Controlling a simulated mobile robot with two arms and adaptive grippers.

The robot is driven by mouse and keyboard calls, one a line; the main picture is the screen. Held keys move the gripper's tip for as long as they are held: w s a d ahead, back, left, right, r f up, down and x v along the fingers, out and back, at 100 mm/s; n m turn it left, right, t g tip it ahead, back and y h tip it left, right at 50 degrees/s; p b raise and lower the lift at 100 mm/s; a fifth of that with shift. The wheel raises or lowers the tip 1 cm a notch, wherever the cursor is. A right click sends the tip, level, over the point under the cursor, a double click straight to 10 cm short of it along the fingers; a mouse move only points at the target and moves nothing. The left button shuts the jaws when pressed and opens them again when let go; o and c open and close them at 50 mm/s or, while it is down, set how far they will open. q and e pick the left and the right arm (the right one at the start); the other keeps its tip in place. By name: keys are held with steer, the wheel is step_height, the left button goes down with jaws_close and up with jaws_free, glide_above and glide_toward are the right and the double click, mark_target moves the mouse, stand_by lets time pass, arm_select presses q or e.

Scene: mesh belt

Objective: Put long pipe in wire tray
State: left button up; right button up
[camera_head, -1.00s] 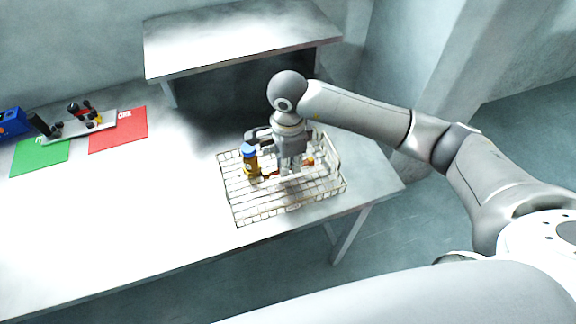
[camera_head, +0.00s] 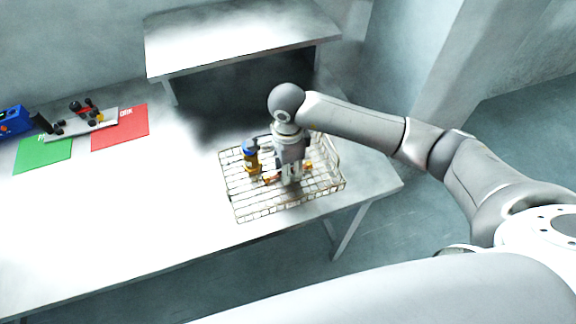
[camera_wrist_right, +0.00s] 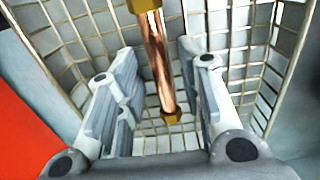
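A copper pipe with brass ends (camera_wrist_right: 158,62) shows in the right wrist view, inside the wire tray (camera_wrist_right: 70,40). In the head view the wire tray (camera_head: 262,203) sits near the table's right end. My right gripper (camera_head: 291,181) points down into the tray, and its body hides part of the tray. In the wrist view my right gripper's fingers (camera_wrist_right: 160,90) are spread, one on each side of the pipe, with gaps to it. The pipe's far end is cut off by the picture's top edge. My left gripper is not in view.
A yellow-brown bottle with a blue cap (camera_head: 251,162) stands in the tray, left of my right gripper. Small orange pieces (camera_head: 308,166) lie in the tray. A green mat (camera_head: 42,154), a red mat (camera_head: 121,128) and a grey fixture (camera_head: 82,124) are at the left. The table's middle is clear.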

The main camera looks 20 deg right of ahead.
steer(key=shift+r, duration=0.1)
step_height(320, 180, up, 12)
steer(key=b, duration=0.3)
